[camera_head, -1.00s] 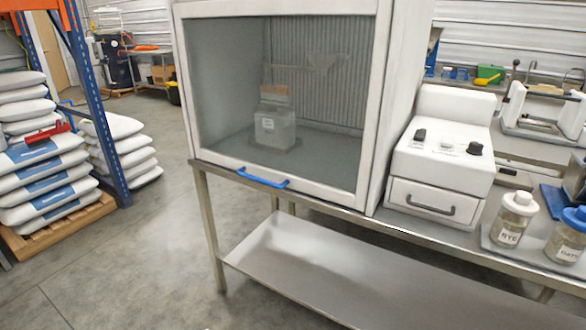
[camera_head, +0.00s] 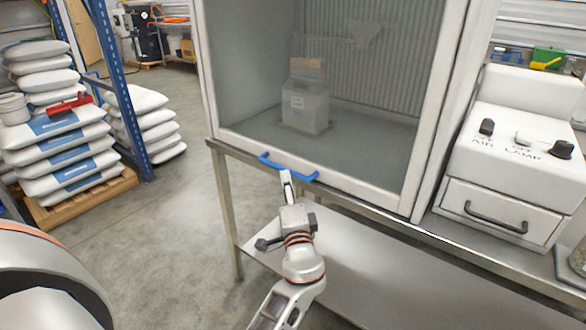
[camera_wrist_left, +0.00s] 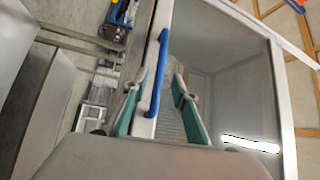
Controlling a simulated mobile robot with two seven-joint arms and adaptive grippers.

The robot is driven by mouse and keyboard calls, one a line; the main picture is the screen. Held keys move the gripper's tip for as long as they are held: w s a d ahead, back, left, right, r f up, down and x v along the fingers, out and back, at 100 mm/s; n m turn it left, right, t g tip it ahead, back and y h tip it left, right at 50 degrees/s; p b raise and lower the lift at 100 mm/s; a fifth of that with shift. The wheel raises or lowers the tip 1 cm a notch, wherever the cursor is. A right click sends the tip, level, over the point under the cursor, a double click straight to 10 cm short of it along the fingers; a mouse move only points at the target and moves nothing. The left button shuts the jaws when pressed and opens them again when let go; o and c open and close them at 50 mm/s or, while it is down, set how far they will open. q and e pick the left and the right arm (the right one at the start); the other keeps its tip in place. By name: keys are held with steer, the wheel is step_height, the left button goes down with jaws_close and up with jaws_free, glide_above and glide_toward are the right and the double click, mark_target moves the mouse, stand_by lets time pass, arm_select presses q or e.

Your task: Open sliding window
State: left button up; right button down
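The sliding window (camera_head: 345,95) is a large glass pane in a white frame on the front of a cabinet. It is down, and a container shows behind the glass. Its blue bar handle (camera_head: 288,168) is on the bottom rail. My left gripper (camera_head: 286,178) is just below and in front of the handle. In the left wrist view, the gripper (camera_wrist_left: 161,80) has its two green-padded fingers apart, with the blue handle (camera_wrist_left: 156,72) in line with the gap, nearer the left finger. Contact cannot be told. My right gripper is not in view.
The cabinet stands on a metal bench with a lower shelf (camera_head: 370,280). A white control box (camera_head: 510,150) with knobs and a drawer stands to the right. Stacked sacks (camera_head: 60,135) and a blue rack post (camera_head: 112,90) are at the left. The floor between is clear.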

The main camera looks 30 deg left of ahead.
mark_target(283, 167)
arm_select(q)
steer(key=x, duration=0.6)
steer(key=shift+w+a, duration=0.2)
steer(key=shift+a, duration=0.1)
jaws_close()
